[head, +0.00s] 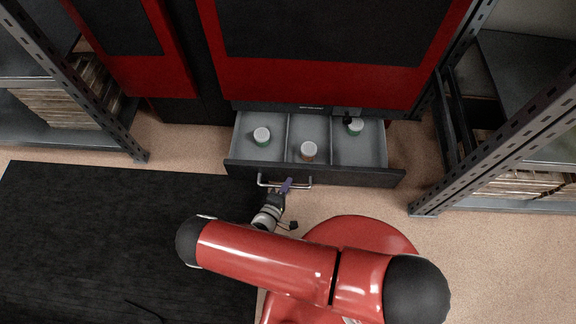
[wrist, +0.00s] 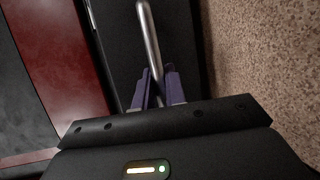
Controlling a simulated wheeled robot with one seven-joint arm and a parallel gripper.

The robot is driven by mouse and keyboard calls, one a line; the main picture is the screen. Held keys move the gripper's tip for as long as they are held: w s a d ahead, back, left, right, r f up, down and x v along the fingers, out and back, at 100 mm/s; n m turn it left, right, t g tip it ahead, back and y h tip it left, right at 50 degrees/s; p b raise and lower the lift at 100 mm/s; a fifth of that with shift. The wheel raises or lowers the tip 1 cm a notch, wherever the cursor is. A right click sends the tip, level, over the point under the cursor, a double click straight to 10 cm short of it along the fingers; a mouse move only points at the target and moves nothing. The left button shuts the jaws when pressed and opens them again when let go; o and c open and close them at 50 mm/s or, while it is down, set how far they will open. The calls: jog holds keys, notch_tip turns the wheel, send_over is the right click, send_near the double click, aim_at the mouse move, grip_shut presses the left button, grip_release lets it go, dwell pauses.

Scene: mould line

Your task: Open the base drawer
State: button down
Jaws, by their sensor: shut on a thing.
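The base drawer (head: 380,177) is pulled out from under the red and black cabinet, its grey inside showing with compartments. Its dark front carries a silver bar handle (head: 303,186). My gripper (head: 285,186) is at the left part of the handle, with its purple fingers shut on it. In the wrist view the handle (wrist: 149,40) runs between the purple fingers of my gripper (wrist: 158,92). The fingertips partly hide the bar.
White-topped jars stand in the drawer: one on the left (head: 262,136), one in the middle (head: 308,151), one on the right (head: 355,126). Metal racks stand at left (head: 85,85) and right (head: 500,120). A dark mat (head: 110,240) covers the left floor.

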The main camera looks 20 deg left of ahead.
jog(key=shift+s+d, duration=0.25)
jog(key=shift+s, duration=0.8)
jog(key=shift+s+d, duration=0.25)
jog(key=shift+s, duration=0.75)
jog(key=c, duration=1.5)
grip_release()
jog(key=shift+o, duration=0.2)
jog(key=shift+a, duration=0.1)
